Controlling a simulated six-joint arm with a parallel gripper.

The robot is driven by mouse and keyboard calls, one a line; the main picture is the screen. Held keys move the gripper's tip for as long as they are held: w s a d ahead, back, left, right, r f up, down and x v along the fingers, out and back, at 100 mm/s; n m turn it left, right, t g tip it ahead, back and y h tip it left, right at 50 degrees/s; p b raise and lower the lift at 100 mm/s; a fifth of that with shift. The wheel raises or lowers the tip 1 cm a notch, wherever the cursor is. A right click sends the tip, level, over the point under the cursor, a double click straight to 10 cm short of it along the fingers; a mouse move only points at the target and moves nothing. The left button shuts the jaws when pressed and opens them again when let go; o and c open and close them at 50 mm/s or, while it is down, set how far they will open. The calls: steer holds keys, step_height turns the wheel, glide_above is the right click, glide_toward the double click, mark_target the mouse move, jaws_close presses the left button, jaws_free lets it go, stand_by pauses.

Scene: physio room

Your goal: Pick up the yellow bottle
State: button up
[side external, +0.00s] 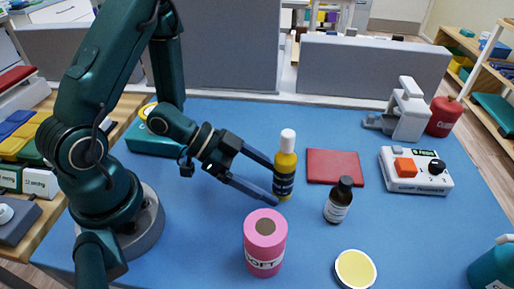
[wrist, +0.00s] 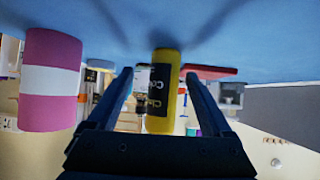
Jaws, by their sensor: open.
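The yellow bottle (side external: 285,165) stands upright on the blue table, with a white cap and a dark label. My gripper (side external: 272,184) is open, low over the table, with its two fingers reaching toward the bottle from the left. In the upside-down wrist view, the yellow bottle (wrist: 164,62) appears between the two spread fingertips of my gripper (wrist: 158,75). No grip on it shows, and I cannot tell whether either finger touches it.
A pink roll (side external: 264,232) stands in front. Farther around are a yellow-topped jar (side external: 355,270), a white device (side external: 415,172) and a grey-white stand (side external: 405,112). Blue table (side external: 225,115) is clear behind.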

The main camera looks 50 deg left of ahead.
steer(key=t, duration=0.1)
steer(key=w+r+t+h, duration=0.1)
steer(key=r+h, duration=0.1)
steer(key=shift+w+d+t, duration=0.15)
steer(key=shift+d+t, duration=0.1)
steer(key=shift+t, duration=0.15)
steer(key=shift+x, duration=2.4)
jaws_close()
steer(key=shift+r, duration=0.15)
